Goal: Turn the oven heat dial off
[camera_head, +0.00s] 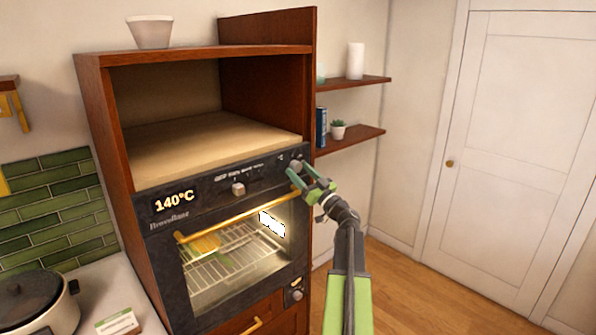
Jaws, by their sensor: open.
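The black oven (165,262) sits in a brown wooden cabinet, its window lit, with a display (174,200) reading 140°C. A pale dial (238,188) is at the middle of its control panel. Another pale dial (296,165) is at the panel's right end, partly hidden by my gripper. My green gripper (302,174) is open at this right dial, its fingers close to it; I cannot tell whether they touch it. The panel lettering is too small to read surely, so which dial sets the heat is unclear.
A brass door handle (240,217) runs across the oven below the panel. A smaller knob (296,294) is low on the right. A pot (38,302) stands on the counter at left. Shelves (352,141) are to the right; the wooden floor (410,290) is clear.

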